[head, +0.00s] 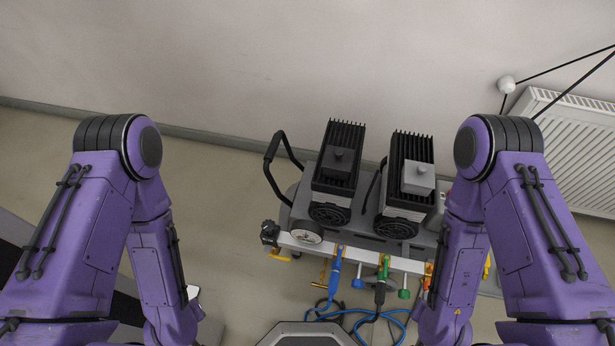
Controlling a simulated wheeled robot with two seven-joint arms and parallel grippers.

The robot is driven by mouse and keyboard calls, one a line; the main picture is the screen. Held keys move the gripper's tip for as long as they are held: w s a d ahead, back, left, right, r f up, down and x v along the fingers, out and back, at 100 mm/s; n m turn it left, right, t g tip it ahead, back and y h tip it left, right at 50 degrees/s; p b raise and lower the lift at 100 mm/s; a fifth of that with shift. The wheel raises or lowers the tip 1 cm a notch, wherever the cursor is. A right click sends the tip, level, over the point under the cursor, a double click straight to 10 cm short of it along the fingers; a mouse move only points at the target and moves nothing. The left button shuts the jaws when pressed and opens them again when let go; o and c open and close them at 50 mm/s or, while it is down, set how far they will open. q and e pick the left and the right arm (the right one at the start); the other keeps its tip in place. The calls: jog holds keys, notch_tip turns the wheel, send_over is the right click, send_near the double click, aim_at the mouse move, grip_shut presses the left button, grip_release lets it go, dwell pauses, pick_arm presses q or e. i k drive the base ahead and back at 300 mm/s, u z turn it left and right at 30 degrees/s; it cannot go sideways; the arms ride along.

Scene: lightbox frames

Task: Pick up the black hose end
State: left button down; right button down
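A machine with two finned black motors (336,165) stands near the wall at the middle right. Along its front runs a pale rail (353,253) with fittings. A blue hose end (335,272) hangs from the rail. To its right, a black hose piece (379,294) hangs below a green fitting (383,268); I cannot tell for sure that this is the black hose end. Both my forearms point down, one on each side of the machine. Neither gripper shows; the left runs out of the bottom edge, and the right is also outside the picture.
Blue and black hoses (356,312) lie looped below the rail. A round gauge (306,232) and a black handle (272,148) are at the machine's left. A white radiator (575,150) is on the wall at right. The floor (235,205) left of the machine is clear.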

aim_at(379, 293)
jog(key=k, duration=1)
jog(key=z, duration=1.4)
jog(key=i, duration=0.5)
jog(key=u, duration=0.95)
